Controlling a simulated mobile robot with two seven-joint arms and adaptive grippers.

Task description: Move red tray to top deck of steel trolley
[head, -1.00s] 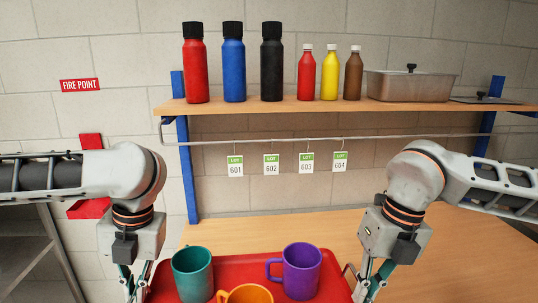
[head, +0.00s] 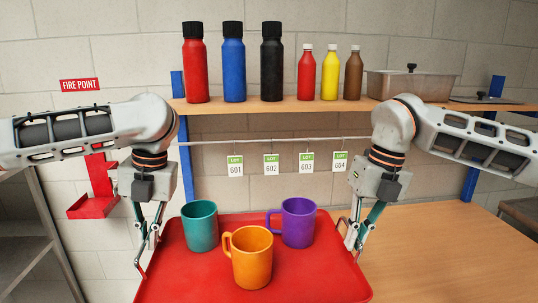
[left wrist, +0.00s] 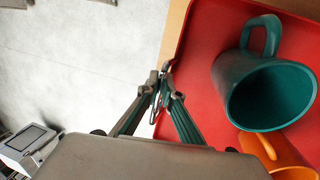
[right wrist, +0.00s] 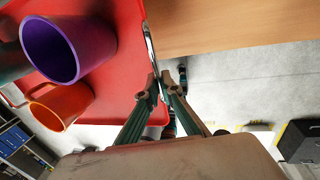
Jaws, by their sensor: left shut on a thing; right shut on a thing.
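The red tray (head: 200,278) is held up between my two grippers and carries a teal mug (head: 200,228), an orange mug (head: 251,262) and a purple mug (head: 299,224), all upright. My left gripper (head: 146,262) is shut on the tray's left handle; it also shows in the left wrist view (left wrist: 163,84). My right gripper (head: 352,240) is shut on the right handle; it also shows in the right wrist view (right wrist: 160,84). In the wrist views the tray's edge hangs over the floor. Part of a grey metal rack or trolley (head: 28,250) shows at the far left.
The wooden bench (head: 440,250) is bare at right. Above it, a shelf (head: 340,104) holds several bottles and a steel pan (head: 410,86). Lot tags (head: 271,165) hang from a rail. A red wall bracket (head: 98,190) is at left, and a grey surface (head: 522,212) is at far right.

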